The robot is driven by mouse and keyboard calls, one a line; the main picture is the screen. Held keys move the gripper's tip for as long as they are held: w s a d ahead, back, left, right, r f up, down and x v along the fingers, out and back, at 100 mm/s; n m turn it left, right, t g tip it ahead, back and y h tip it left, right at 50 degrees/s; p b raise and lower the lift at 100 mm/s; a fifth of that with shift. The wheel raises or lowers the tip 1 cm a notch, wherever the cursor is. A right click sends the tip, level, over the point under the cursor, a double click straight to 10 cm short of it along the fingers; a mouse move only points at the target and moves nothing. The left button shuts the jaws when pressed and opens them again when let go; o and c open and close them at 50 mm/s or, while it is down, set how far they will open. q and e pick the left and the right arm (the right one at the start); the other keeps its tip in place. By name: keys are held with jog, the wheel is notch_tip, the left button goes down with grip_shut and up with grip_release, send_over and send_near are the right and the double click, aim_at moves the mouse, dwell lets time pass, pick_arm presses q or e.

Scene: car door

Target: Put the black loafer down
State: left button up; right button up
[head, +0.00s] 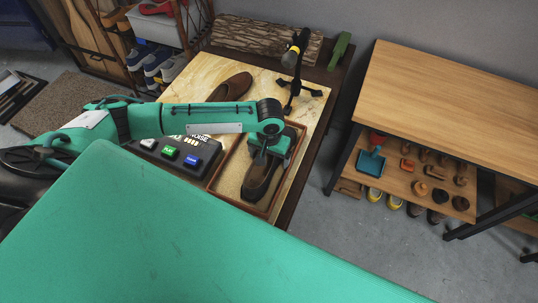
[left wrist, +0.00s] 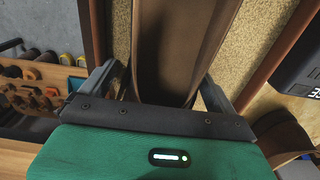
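The black loafer (head: 257,180) looks dark brown to black and lies lengthwise in a shallow wooden tray (head: 272,211) with a tan, grainy floor. My left gripper (head: 264,156) is over one end of it and hides that end in the head view. In the left wrist view the loafer (left wrist: 178,45) runs between the two spread fingers of the gripper (left wrist: 162,92). My right gripper is in neither view.
A brown shoe (head: 232,87) lies on the pale board behind my left arm. A black stand (head: 293,88) is near the tray's far end. A box with coloured buttons (head: 178,153) is left of the tray. A wooden table (head: 455,100) stands at right.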

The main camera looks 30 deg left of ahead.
pick_arm(q)
jog(key=shift+r, duration=0.1)
notch_tip(320, 180, up, 12)
jog(key=shift+r, duration=0.1)
dwell(0.4)
dwell(0.4)
